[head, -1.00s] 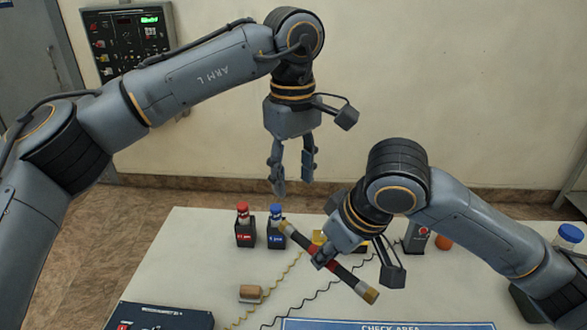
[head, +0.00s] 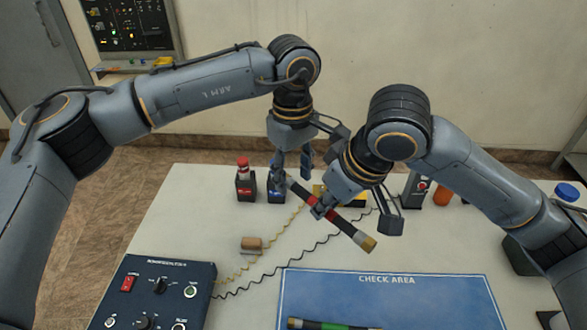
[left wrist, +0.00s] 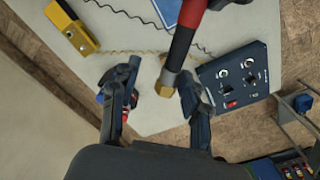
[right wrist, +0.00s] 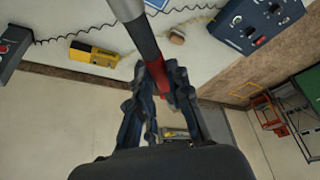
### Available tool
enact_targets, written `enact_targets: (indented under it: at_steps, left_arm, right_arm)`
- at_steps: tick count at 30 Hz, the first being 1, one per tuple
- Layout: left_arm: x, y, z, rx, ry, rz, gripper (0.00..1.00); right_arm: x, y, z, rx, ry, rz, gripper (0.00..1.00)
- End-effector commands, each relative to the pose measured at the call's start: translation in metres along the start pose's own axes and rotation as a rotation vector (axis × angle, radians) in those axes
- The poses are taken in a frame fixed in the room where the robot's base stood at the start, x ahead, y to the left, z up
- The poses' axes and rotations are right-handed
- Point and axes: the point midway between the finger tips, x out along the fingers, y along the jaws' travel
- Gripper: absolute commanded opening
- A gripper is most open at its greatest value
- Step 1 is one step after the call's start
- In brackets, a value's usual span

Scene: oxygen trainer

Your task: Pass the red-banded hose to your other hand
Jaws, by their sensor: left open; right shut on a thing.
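The red-banded hose (head: 350,231) is a dark tube with brass-coloured ends, held tilted above the table. My right gripper (head: 318,207) is shut on it near its red band; the right wrist view shows the hose (right wrist: 141,38) running up from between the fingers. My left gripper (head: 291,172) is open at the hose's upper left end. In the left wrist view the brass end (left wrist: 166,83) lies between the spread fingers of my left gripper (left wrist: 157,88), with red just beyond. The fingers do not appear closed on it.
Below are a blue check area mat (head: 390,293) with a green-banded hose (head: 335,326) and a control box (head: 160,275). Red-capped (head: 245,185) and blue-capped (head: 276,187) items stand behind. A brown block (head: 251,244) and coiled cords lie on the white table.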

Motion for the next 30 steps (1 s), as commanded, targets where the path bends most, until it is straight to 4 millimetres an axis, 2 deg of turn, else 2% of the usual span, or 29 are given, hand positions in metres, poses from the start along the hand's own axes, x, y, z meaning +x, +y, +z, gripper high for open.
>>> enact_targets:
  at_steps: [1,8,11,12,15,25,30]
  left_arm:
    - [0.0,0.0,0.0,0.0,0.0,0.0,0.46]
    - [0.0,0.0,0.0,0.0,0.0,0.001,0.0]
    - [-0.001,0.001,0.0,0.0,0.0,0.003,0.0]
    - [-0.001,0.001,0.0,0.0,-0.001,0.005,0.0]
    - [-0.001,0.001,0.001,0.0,-0.001,0.005,0.0]
    - [-0.001,0.001,0.0,0.0,-0.001,0.002,0.0]
    - [-0.001,0.0,0.0,0.0,0.0,0.001,0.0]
  right_arm:
    - [0.0,0.0,0.0,0.0,0.001,0.0,0.0]
    - [0.0,-0.001,0.0,-0.002,0.002,-0.002,0.0]
    - [0.0,-0.002,-0.001,-0.005,0.003,-0.004,0.0]
    - [-0.001,-0.002,-0.001,-0.006,0.003,-0.005,0.25]
    - [0.0,-0.002,-0.001,-0.006,0.003,-0.006,0.45]
    - [-0.002,-0.001,-0.001,-0.001,0.002,-0.001,0.45]
    - [-0.022,0.0,-0.001,-0.001,0.004,0.0,0.45]
